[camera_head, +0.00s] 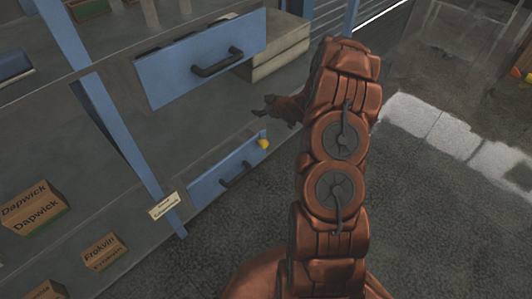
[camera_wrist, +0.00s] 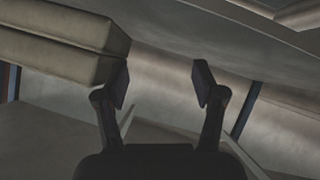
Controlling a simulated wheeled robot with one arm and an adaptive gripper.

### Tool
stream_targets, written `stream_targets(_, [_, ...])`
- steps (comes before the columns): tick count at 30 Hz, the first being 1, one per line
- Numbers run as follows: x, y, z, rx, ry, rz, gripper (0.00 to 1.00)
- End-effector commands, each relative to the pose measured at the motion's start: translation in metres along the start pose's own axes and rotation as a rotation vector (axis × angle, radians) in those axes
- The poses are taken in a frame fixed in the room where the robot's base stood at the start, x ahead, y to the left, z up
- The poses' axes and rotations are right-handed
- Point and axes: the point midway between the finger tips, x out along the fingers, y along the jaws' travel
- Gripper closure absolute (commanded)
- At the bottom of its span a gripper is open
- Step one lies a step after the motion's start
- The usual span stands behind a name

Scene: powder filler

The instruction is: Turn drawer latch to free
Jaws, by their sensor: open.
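The lower drawer (camera_head: 205,181) has a blue front with a dark bar handle (camera_head: 235,178). A small yellow latch knob (camera_head: 263,144) sits at its upper right corner. My gripper (camera_head: 268,105) is above the knob in the head view, apart from it, with its fingers pointing left. In the wrist view my gripper (camera_wrist: 161,82) shows two dark fingers spread apart with nothing between them. The latch is not seen in the wrist view, and its exact turn is too small to tell.
An upper blue drawer (camera_head: 165,80) stands pulled out above, close to my gripper. Pale stacked slabs (camera_head: 283,58) lie beside it, and similar slabs (camera_wrist: 50,45) fill the wrist view's upper left. Cardboard boxes (camera_head: 35,208) sit on the left shelf. Floor (camera_head: 430,230) at right is clear.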

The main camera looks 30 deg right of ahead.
Motion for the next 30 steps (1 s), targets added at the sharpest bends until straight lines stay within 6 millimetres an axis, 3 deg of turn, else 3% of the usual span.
stream_targets(1, [0.014, -0.006, 0.029, 0.006, 0.025, -0.003, 0.31])
stream_targets(9, [0.045, -0.024, 0.112, 0.015, 0.234, -0.005, 0.31])
stream_targets(18, [0.049, -0.057, 0.197, 0.055, 0.452, 0.002, 0.31])
stream_targets(24, [0.042, -0.072, 0.224, 0.074, 0.542, 0.009, 0.31])
stream_targets(30, [0.044, -0.077, 0.228, 0.081, 0.568, 0.009, 0.31])
